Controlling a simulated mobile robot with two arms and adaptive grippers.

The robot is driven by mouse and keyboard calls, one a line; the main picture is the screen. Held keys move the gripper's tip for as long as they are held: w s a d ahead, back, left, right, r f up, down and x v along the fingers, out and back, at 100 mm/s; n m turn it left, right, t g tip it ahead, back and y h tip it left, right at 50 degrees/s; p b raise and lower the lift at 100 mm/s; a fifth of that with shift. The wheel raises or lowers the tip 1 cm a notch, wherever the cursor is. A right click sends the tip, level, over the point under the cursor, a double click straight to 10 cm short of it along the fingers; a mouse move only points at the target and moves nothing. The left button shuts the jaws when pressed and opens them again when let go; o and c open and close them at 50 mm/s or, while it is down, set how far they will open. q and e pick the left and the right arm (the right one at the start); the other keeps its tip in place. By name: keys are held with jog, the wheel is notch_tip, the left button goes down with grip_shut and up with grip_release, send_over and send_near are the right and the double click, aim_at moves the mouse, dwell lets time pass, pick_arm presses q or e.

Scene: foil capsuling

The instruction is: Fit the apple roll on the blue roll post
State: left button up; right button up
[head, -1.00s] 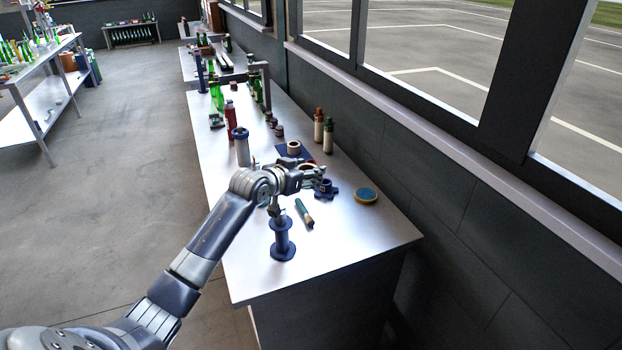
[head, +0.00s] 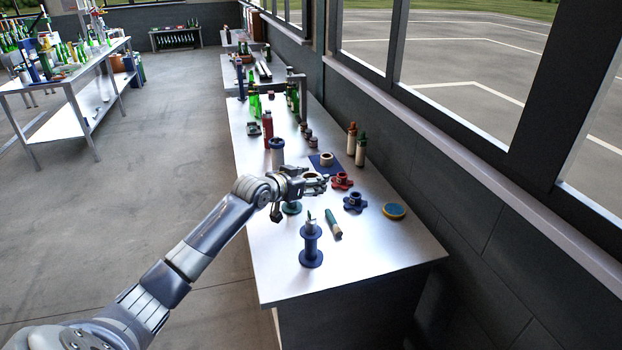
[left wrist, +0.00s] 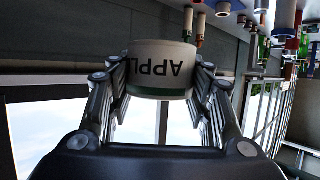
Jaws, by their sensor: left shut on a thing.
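My left gripper (head: 318,184) is shut on the apple roll, a white ring with "APPLE" lettering and a green lower band. The roll (left wrist: 163,66) shows clearly between the fingers in the left wrist view, its lettering upside down. In the head view the gripper is over the bench, and the roll is small and partly hidden by the fingers. My right gripper is not in view.
A green-handled tool (head: 333,224) lies beside the post. A blue knob-like part (head: 355,202), a red one (head: 342,181) and a yellow-blue disc (head: 394,211) lie to the right. Bottles (head: 356,146) stand farther back. The bench's near right corner is clear.

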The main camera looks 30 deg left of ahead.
pick_arm(q)
jog(key=shift+f+b, duration=1.45)
jog(key=shift+f, duration=1.45)
jog(key=shift+p, duration=0.6)
jog(key=shift+f+b, duration=0.35)
jog(key=shift+f, duration=0.1)
jog(key=shift+f+b, duration=1.25)
jog(key=shift+f, duration=0.75)
